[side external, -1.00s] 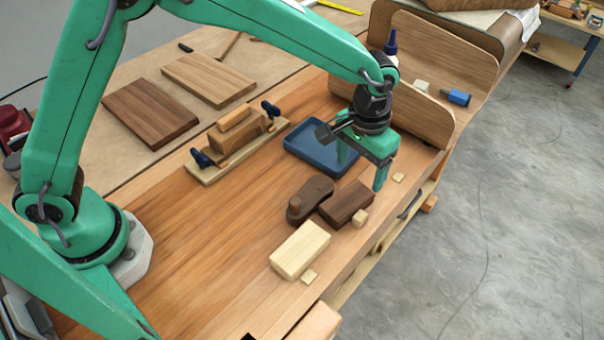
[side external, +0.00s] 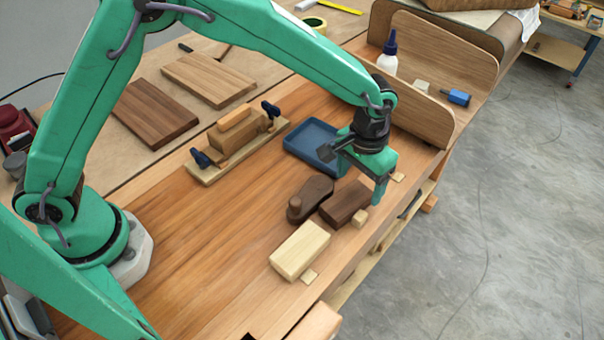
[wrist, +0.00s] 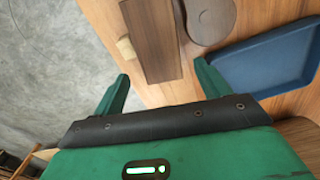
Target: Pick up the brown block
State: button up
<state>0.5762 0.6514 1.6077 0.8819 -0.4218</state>
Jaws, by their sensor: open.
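The brown block (side external: 346,203) is a dark rectangular wooden block lying on the bench, between a dark brown rounded piece (side external: 309,199) and a small pale cube (side external: 360,218). My gripper (side external: 362,190) is open and empty, above and just behind the block's far right end in the side view. In the wrist view the brown block (wrist: 152,40) extends toward the space between my two green fingers (wrist: 160,88), its near end roughly level with their tips. The exact height gap cannot be told.
A blue tray (side external: 305,156) lies left of my gripper; it also shows at the right of the wrist view (wrist: 262,62). A pale block (side external: 300,250) lies in front. A curved wooden panel (side external: 418,110) stands behind.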

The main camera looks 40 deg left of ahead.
aim_at(357, 193)
jog(key=shift+f, duration=2.25)
jog(key=c, duration=1.1)
jog(key=shift+r, duration=0.2)
jog(key=shift+w+r, duration=0.1)
jog(key=shift+r, duration=0.5)
jog(key=r, duration=0.3)
jog(key=shift+s+d+r, duration=0.1)
jog(key=shift+s+d, duration=0.05)
jog(key=shift+s, duration=0.2)
jog(key=s+d+r, duration=0.1)
jog(key=s+r, duration=0.1)
jog(key=s, duration=0.1)
jog(key=s+d+r, duration=0.2)
jog(key=s, duration=0.1)
jog(key=s+d+r, duration=0.1)
jog(key=s+r, duration=0.1)
jog(key=s, duration=0.2)
jog(key=shift+d+r, duration=0.2)
jog(key=shift+d, duration=0.2)
